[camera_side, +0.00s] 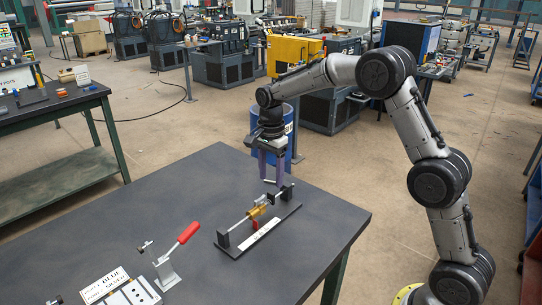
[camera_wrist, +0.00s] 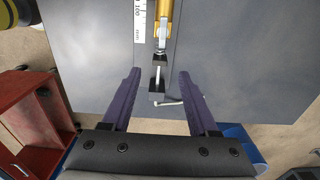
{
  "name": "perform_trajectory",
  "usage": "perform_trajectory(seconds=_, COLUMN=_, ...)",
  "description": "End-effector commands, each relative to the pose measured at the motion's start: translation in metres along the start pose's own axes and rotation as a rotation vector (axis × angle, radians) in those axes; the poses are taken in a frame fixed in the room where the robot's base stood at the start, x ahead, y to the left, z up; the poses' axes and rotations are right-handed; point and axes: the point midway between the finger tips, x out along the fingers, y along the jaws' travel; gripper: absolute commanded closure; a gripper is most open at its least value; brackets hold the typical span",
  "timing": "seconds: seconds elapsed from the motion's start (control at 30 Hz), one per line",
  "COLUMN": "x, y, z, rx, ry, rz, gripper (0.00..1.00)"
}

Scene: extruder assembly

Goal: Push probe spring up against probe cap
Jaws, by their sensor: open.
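My gripper (camera_side: 271,181) is open and empty, its two purple fingers pointing down above the far end of a probe fixture on the dark table. The fixture has a black base (camera_side: 233,246), end posts and a thin rod with a gold cylinder (camera_side: 256,212) on it. In the wrist view the gold cylinder (camera_wrist: 163,14) is at the top edge, and a black end post (camera_wrist: 158,78) shows between the fingertips of my gripper (camera_wrist: 158,74). The parts by the cylinder are too small to tell probe spring from probe cap.
A red-handled toggle clamp (camera_side: 175,255) stands left of the fixture, with labelled blocks (camera_side: 105,285) at the front left. A blue bin (camera_side: 284,135) stands on the floor behind the table. The table's right side is clear.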

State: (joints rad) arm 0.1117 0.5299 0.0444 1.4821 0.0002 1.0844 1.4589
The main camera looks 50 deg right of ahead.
Motion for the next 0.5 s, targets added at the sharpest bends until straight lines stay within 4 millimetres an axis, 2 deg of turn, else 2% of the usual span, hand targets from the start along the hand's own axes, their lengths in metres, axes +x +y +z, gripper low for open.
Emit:
perform_trajectory(seconds=0.03, x=-0.012, y=-0.001, z=0.0, rx=0.0, ry=0.001, rz=-0.006, gripper=0.4)
perform_trajectory(seconds=0.2, x=-0.043, y=-0.001, z=0.0, rx=0.0, ry=0.0, rz=-0.003, gripper=0.4)
perform_trajectory(seconds=0.33, x=-0.059, y=-0.001, z=0.0, rx=0.0, ry=0.0, rz=-0.003, gripper=0.4)
perform_trajectory(seconds=0.5, x=-0.068, y=0.0, z=0.0, rx=0.0, ry=0.0, rz=-0.001, gripper=0.4)
